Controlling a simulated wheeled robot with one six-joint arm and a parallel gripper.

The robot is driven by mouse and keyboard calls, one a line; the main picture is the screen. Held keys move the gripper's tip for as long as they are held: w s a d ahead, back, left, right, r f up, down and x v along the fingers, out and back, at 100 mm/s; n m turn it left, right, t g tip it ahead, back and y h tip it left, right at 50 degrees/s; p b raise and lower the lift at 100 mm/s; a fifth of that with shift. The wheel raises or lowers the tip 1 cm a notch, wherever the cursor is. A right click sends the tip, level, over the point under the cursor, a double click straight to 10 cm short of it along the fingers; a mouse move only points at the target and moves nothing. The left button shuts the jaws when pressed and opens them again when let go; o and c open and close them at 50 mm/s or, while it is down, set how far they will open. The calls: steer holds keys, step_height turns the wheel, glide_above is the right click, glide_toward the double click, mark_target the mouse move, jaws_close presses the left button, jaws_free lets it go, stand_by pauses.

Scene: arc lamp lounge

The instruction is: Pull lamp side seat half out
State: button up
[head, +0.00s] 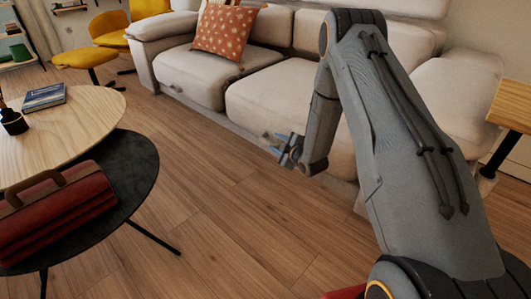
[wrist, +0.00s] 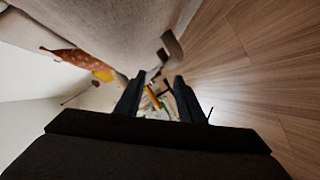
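The pale beige sofa (head: 205,42) runs across the back of the head view. Its left seat (head: 188,78) and middle seat (head: 275,103) show; a further seat section (head: 455,95) is partly behind my arm. No lamp is clearly visible, so I cannot tell which seat is on the lamp side. My gripper (head: 283,148) is low in front of the middle seat, apart from the left seat. In the wrist view my gripper (wrist: 160,88) has its two dark fingers apart with nothing between them. The sofa front (wrist: 120,30) is above and left of them.
A round wooden table (head: 75,120) and a lower dark table (head: 135,165) with a red case (head: 60,205) stand left. A yellow chair (head: 85,58) is behind. A wooden side table (head: 510,105) is at right. Wooden floor (head: 215,190) between is clear.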

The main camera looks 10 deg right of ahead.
mark_target(267, 142)
steer(key=shift+n+t+y, duration=0.4)
steer(key=shift+n+t, duration=0.1)
steer(key=w+a+f+b, duration=0.1)
steer(key=w, duration=0.1)
steer(key=w+f+b, duration=0.2)
steer(key=w, duration=0.1)
steer(key=w+a+f+b, duration=0.1)
steer(key=w+f+b, duration=0.1)
steer(key=w, duration=0.1)
steer(key=shift+w+a+f, duration=0.1)
steer(key=shift+a+f, duration=0.15)
steer(key=shift+a, duration=0.05)
jaws_close()
